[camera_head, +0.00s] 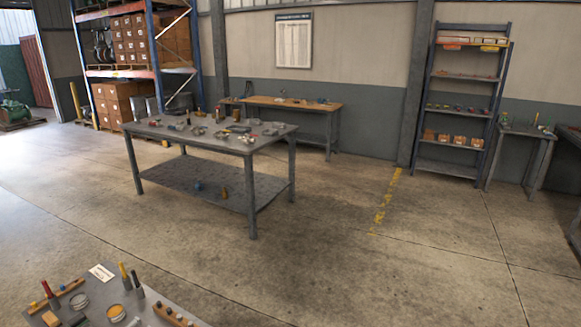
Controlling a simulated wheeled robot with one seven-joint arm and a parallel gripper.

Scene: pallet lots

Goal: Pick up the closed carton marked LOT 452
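Brown cartons (127,38) are stacked on the upper level of a pallet rack at the back left. More brown cartons (113,103) stand below them at floor level. Small orange-brown boxes (444,137) sit on a lower shelf of the shelving unit at the right. All are too small and far off for me to read any lot number, so I cannot tell which carton is LOT 452. My gripper is not in view.
A grey metal table (253,155) with small items stands mid-floor. A cluttered bench top (100,290) is close at the lower left. A wooden bench (285,102), the pallet rack (153,45) and shelving unit (432,95) line the back. Floor (400,265) is clear front right.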

